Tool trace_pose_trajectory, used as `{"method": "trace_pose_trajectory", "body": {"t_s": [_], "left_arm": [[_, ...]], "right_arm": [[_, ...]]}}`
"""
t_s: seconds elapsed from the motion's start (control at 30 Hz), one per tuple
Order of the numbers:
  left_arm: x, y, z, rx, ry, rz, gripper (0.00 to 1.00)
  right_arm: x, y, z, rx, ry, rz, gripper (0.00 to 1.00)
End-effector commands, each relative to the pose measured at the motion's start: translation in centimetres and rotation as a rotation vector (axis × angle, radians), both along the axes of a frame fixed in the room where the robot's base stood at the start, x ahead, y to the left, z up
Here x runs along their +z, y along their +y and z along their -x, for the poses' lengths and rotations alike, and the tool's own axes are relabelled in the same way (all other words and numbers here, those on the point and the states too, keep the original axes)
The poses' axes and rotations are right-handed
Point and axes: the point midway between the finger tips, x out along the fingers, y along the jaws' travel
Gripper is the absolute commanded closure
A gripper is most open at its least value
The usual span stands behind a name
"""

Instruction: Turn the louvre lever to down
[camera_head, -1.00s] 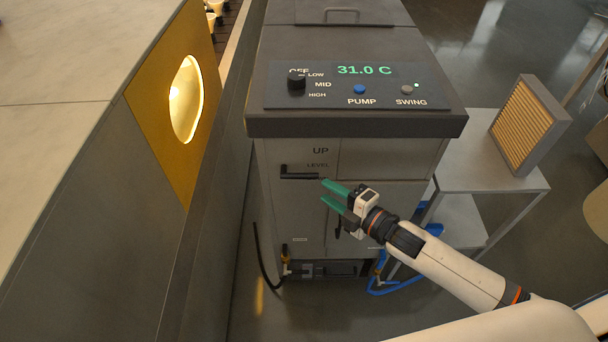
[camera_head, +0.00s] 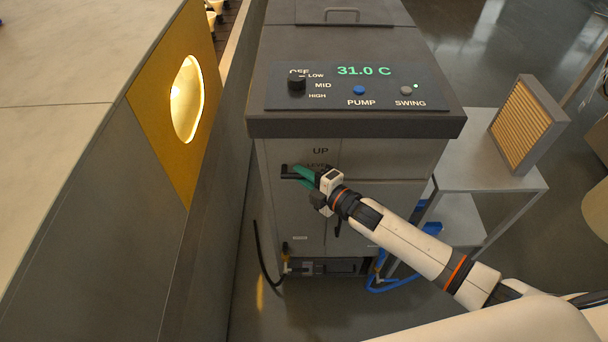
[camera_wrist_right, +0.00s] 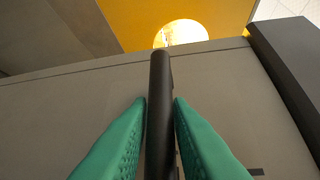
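The louvre lever (camera_head: 288,175) is a dark bar on the front of the grey cabinet, lying level beside the LEVEL mark and below UP. My right gripper (camera_head: 303,176) has its green fingers at the lever and hides much of it. In the right wrist view the lever (camera_wrist_right: 160,110) runs between the two green fingertips, with a narrow gap showing on each side. The right gripper is open around the lever, not visibly clamped. The lower lettering on the cabinet front is hidden or unreadable. My left gripper is out of view.
The cabinet top panel (camera_head: 440,95) has a knob, PUMP and SWING buttons and a 31.0 C display. A grey wall with a lit yellow window panel (camera_head: 140,85) stands close at left. A side table (camera_head: 470,165) with a slatted filter (camera_head: 522,125) stands at right.

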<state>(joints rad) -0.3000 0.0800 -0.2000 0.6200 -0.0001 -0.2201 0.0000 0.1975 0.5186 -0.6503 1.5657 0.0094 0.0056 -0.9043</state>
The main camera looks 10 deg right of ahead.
Motion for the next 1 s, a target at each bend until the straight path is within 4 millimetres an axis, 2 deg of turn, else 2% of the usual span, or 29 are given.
{"method": "trace_pose_trajectory", "body": {"t_s": [0.03,0.1,0.37,0.53,0.67,1.0], "left_arm": [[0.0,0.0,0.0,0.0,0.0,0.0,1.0],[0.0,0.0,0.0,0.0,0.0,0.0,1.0],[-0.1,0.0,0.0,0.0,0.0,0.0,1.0],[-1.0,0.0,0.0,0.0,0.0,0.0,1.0],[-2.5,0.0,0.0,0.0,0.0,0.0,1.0],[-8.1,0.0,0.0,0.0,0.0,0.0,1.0]], "right_arm": [[0.0,0.0,0.0,0.0,0.0,0.0,0.9],[0.0,0.0,0.0,0.0,0.0,0.0,1.0],[-0.1,0.0,0.0,0.0,0.0,-0.001,1.0],[-0.5,-0.1,0.0,-0.001,-0.008,-0.031,1.0],[-1.2,0.0,0.0,-0.002,-0.021,-0.089,1.0],[-2.7,0.3,0.0,-0.002,-0.083,-0.345,1.0]]}}
